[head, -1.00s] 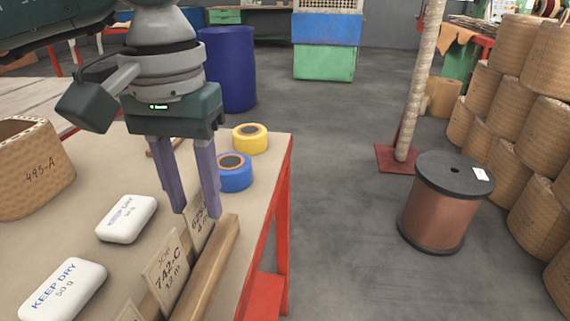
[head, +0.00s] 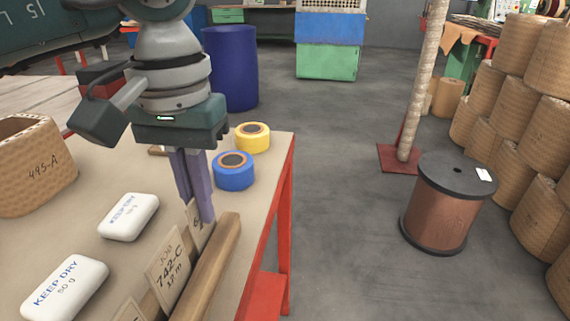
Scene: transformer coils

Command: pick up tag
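The front tag (head: 168,272) reads "JOB 742-C". Behind it is another tag (head: 199,231), mostly covered by my fingers. My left gripper (head: 197,214) points down at this rear tag. Its two purple fingers are close together and look shut on the tag's upper part. The tag still stands in the row behind the strip. My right gripper is not in view.
Two white "KEEP DRY" packs (head: 64,287) lie left of the tags, with a woven bin (head: 32,170) farther left. Blue tape (head: 233,176) and yellow tape (head: 253,138) rolls sit behind the gripper. A copper spool (head: 440,212) stands on the floor right.

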